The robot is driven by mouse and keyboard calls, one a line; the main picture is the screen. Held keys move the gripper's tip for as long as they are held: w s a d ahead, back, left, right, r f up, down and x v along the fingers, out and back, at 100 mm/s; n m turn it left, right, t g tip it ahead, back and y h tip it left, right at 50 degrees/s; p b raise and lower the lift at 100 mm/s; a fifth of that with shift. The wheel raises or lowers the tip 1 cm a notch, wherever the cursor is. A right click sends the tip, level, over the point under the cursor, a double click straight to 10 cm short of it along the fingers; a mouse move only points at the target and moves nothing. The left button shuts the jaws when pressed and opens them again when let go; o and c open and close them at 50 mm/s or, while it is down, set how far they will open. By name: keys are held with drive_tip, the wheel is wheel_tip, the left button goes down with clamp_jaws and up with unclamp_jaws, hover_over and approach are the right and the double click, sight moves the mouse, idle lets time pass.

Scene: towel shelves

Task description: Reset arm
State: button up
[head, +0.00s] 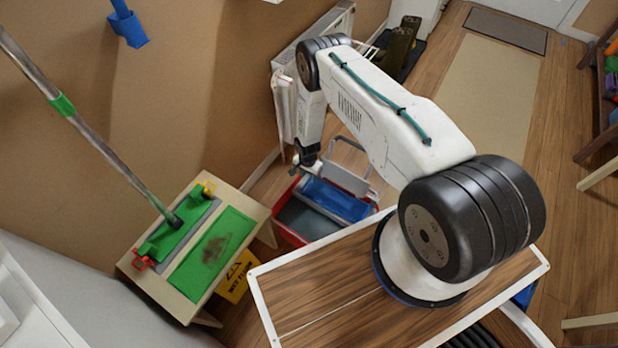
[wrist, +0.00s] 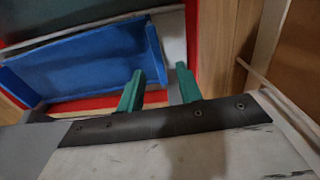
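My arm (head: 400,120) reaches out from its base on the wood-topped platform and bends down at its far end. My gripper (wrist: 160,78) shows two green fingers in the wrist view. They stand apart with nothing between them. In the head view the arm's dark lower end (head: 306,155) is above and beside the red bucket (head: 290,234). The fingers are hard to make out there. The blue wringer part (wrist: 85,62) of the bucket fills the upper left of the wrist view, beyond the fingers.
A small table (head: 250,203) at left holds a green mop head (head: 178,235) and a green pad (head: 213,253). A yellow sign (head: 238,277) lies beside it. A white radiator (head: 315,40) is on the wall behind the arm.

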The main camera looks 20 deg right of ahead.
wheel_tip(320, 180, up, 5)
drive_tip(key=shift+r, duration=0.2)
